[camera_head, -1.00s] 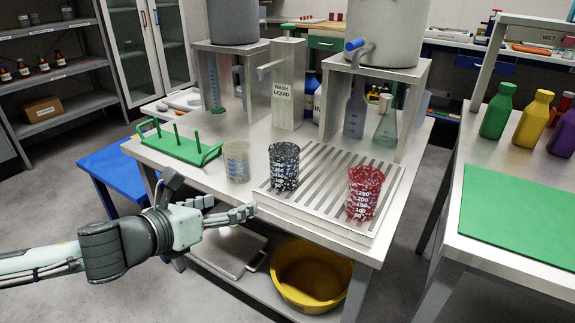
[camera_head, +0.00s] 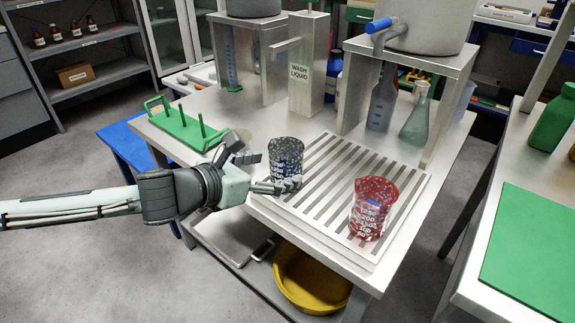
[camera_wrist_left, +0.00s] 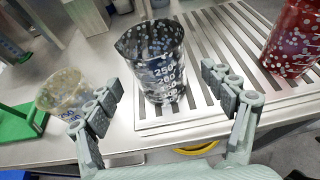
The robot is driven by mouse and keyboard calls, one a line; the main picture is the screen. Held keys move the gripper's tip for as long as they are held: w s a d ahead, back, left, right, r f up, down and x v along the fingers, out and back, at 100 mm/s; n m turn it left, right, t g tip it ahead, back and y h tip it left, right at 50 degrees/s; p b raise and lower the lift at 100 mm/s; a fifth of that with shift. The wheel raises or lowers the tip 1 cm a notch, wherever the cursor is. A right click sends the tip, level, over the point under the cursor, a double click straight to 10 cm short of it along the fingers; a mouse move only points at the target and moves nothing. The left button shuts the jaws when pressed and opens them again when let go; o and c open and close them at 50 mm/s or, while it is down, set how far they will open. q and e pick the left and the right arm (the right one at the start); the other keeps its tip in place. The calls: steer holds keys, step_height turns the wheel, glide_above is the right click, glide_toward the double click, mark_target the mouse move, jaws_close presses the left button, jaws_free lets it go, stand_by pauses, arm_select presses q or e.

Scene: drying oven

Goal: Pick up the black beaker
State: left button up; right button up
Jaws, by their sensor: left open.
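The black beaker (camera_head: 286,157) is speckled, with white volume marks, and stands upright on the left part of the slatted drain tray (camera_head: 330,225). It also shows in the left wrist view (camera_wrist_left: 155,62), ahead of and between the fingers. My left gripper (camera_head: 268,172) is open and empty, close in front of the beaker; its fingers overlap the beaker's lower edge in the head view. In the left wrist view the left gripper (camera_wrist_left: 163,104) has its fingers spread to either side, apart from the beaker. My right gripper is not in view.
A red beaker (camera_head: 373,207) stands right on the tray. A clear beaker (camera_wrist_left: 62,92) stands left of the black one, mostly hidden in the head view. A green rack (camera_head: 186,127) is behind left. A wash liquid dispenser (camera_head: 308,65) and flasks stand behind.

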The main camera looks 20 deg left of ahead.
mark_target(276, 170)
arm_select(q)
steer(key=x, duration=0.4)
steer(key=shift+a+f, duration=0.1)
steer(key=shift+w+f, duration=0.2)
steer(key=shift+w, duration=0.1)
steer(key=c, duration=1.4)
steer(key=shift+o, duration=0.2)
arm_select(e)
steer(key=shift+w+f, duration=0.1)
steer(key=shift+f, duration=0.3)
arm_select(q)
steer(key=shift+r, duration=0.15)
